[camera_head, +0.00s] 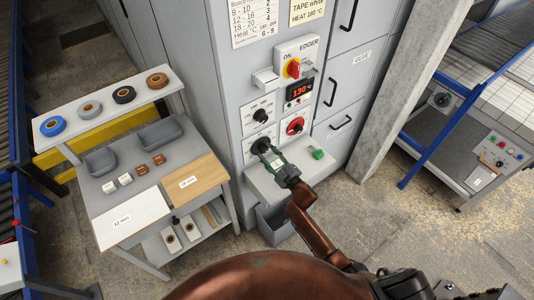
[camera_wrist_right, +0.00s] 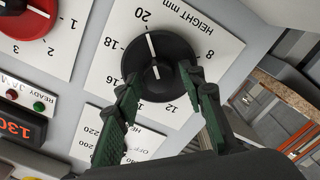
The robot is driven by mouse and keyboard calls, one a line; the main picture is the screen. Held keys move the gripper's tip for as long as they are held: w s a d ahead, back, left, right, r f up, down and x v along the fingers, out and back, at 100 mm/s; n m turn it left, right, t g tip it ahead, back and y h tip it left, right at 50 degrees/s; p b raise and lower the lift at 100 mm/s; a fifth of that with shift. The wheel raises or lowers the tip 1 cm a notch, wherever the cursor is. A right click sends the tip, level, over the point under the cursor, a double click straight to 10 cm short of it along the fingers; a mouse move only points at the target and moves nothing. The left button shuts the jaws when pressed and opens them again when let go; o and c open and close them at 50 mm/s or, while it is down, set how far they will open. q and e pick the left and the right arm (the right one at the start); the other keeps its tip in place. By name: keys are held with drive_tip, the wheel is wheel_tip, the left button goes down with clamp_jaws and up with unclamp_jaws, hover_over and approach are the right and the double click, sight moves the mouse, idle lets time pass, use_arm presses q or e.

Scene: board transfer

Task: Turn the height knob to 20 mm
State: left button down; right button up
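The height knob (camera_wrist_right: 160,62) is black and round on a white dial plate marked HEIGHT mm. Its white pointer line runs up toward the 20 mark in the wrist view. In the head view the knob (camera_head: 260,146) is at the lower left of the control panel. My right gripper (camera_wrist_right: 158,72) has its green-padded fingers apart, one at each side of the knob, overlapping its edges. I cannot tell whether they touch it. In the head view the right gripper (camera_head: 278,163) is right up against the dial area. My left gripper is not in view.
Beside it are a red knob (camera_head: 296,126), a display reading 130 (camera_head: 300,89) and another black knob (camera_head: 261,115) above. A white shelf (camera_head: 262,184) with a green item (camera_head: 318,154) lies below. A workbench (camera_head: 150,193) with boards and tape rolls stands left.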

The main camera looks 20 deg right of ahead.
drive_tip(key=shift+o, duration=0.7)
drive_tip(key=shift+s, duration=0.15)
drive_tip(key=v, duration=1.1)
drive_tip(key=shift+s, duration=0.35)
drive_tip(key=shift+d+r, duration=0.1)
drive_tip(key=shift+d, duration=0.05)
